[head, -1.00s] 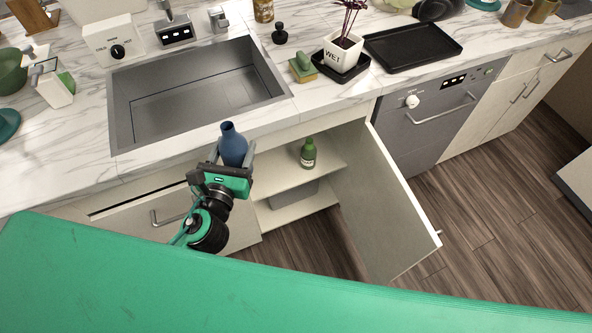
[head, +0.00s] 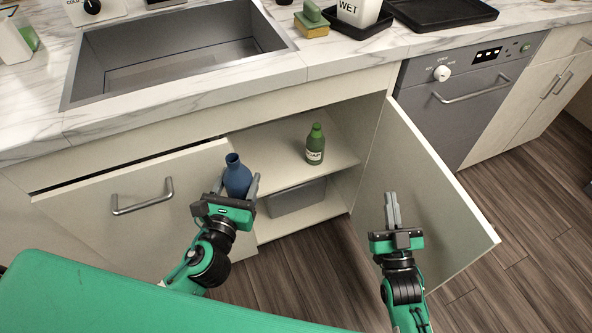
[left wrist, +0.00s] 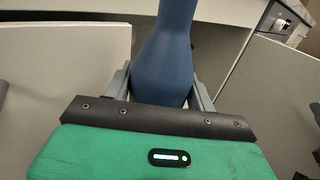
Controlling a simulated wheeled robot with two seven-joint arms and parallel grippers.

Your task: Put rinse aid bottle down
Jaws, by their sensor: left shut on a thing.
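A blue bottle (head: 237,176) is upright between the fingers of my left gripper (head: 236,190), in front of the open cabinet at about shelf height. My left gripper is shut on it; the left wrist view shows the bottle's body (left wrist: 165,62) between the two fingers, its top cut off. A green bottle (head: 315,146) with a pale label stands on the cabinet's upper shelf (head: 277,150), right of and behind the blue one. My right gripper (head: 392,200) is empty, its fingers together, in front of the open right door.
The right cabinet door (head: 425,190) stands wide open; the left door (head: 140,205) with a handle is beside my left gripper. A grey bin (head: 297,198) sits below the shelf. The shelf around the green bottle is clear. The sink (head: 180,50) and counter are above.

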